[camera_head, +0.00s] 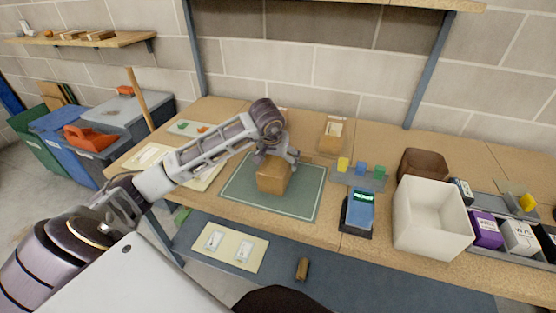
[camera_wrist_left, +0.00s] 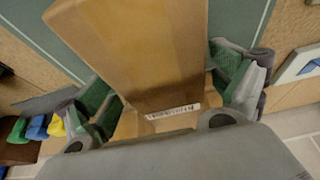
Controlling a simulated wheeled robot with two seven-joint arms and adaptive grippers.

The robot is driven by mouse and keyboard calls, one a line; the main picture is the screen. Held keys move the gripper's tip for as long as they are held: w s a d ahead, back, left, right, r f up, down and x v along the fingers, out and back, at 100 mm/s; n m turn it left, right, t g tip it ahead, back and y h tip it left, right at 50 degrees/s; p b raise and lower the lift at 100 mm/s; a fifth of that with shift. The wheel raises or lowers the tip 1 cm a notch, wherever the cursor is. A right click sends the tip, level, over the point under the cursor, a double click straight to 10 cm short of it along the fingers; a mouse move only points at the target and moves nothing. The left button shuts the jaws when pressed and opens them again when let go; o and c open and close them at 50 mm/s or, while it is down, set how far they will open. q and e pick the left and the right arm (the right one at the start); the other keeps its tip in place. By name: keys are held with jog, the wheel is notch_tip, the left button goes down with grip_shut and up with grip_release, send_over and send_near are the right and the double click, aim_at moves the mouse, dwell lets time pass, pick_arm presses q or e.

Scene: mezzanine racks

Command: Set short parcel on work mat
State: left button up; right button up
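The short parcel (camera_head: 271,178), a brown cardboard box, is over the green work mat (camera_head: 240,188), near its middle. I cannot tell whether its base touches the mat. My left gripper (camera_head: 284,157) reaches in from the left and is at the parcel's top. My right gripper is out of view.
Another brown parcel (camera_head: 332,134) stands behind the mat. To the right are small coloured blocks (camera_head: 361,168), a blue-screened device (camera_head: 359,209), a white bin (camera_head: 427,222) and a brown bin (camera_head: 420,165). A cream card (camera_head: 157,157) lies left of the mat.

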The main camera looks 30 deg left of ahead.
pick_arm(q)
jog(key=shift+r, duration=0.2)
jog(key=shift+s+r, duration=0.1)
jog(key=shift+r, duration=0.2)
jog(key=v, duration=0.8)
jog(key=shift+s+r, duration=0.15)
jog(key=shift+r, duration=0.2)
jog(key=shift+v, duration=1.2)
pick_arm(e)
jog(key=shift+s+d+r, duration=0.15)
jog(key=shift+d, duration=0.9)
pick_arm(q)
jog(key=shift+s+d, duration=0.1)
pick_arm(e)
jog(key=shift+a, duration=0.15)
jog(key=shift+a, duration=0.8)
